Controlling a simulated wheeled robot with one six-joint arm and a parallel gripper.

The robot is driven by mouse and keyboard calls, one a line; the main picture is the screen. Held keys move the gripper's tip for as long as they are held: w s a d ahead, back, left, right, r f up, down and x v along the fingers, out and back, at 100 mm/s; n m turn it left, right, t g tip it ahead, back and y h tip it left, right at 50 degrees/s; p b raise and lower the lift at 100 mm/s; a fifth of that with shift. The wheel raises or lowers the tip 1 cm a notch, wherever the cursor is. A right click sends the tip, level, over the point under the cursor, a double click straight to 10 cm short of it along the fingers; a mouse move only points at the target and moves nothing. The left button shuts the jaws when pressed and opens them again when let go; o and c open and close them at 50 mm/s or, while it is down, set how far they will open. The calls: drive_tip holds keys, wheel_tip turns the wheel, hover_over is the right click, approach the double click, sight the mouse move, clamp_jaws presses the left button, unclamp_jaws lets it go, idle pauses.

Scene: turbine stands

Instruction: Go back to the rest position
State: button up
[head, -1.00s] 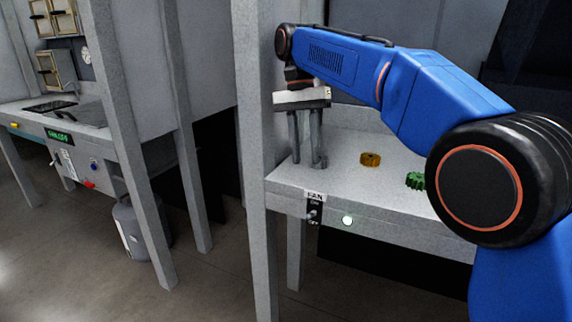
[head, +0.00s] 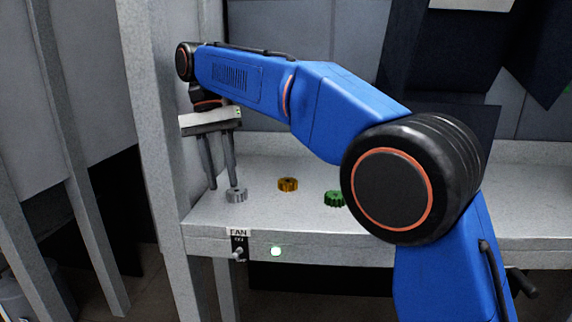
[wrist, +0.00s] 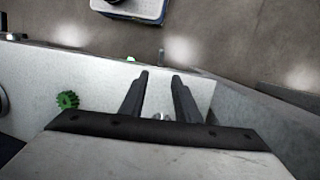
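My gripper (head: 222,186) hangs on the blue arm, pointing down over the left end of the grey stand (head: 340,235). Its two fingers are apart with no object gripped between them. A silver gear (head: 236,195) is on the stand close to the fingertips in the head view; whether they touch cannot be told. An orange gear (head: 288,184) and a green gear (head: 334,199) lie to its right. In the wrist view the fingers (wrist: 160,75) stand apart, and the green gear (wrist: 67,100) lies to their left.
A grey upright post (head: 160,150) stands close to the left of my gripper. A fan switch (head: 238,248) and a lit light (head: 276,251) are on the stand's front edge. Grey panels (head: 275,60) close off the back. Floor (wrist: 230,30) shows beyond the stand's edge.

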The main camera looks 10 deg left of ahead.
drive_tip(key=s+d+f+t+y, duration=0.2)
drive_tip(key=d+t+y, duration=0.1)
drive_tip(key=d, duration=2.8)
drive_tip(key=s+d+f+t, duration=0.4)
drive_tip(key=s+d+f, duration=1.4)
drive_tip(key=d+f, duration=0.2)
drive_tip(key=shift+d+m+h, duration=0.3)
drive_tip(key=shift+s, duration=0.1)
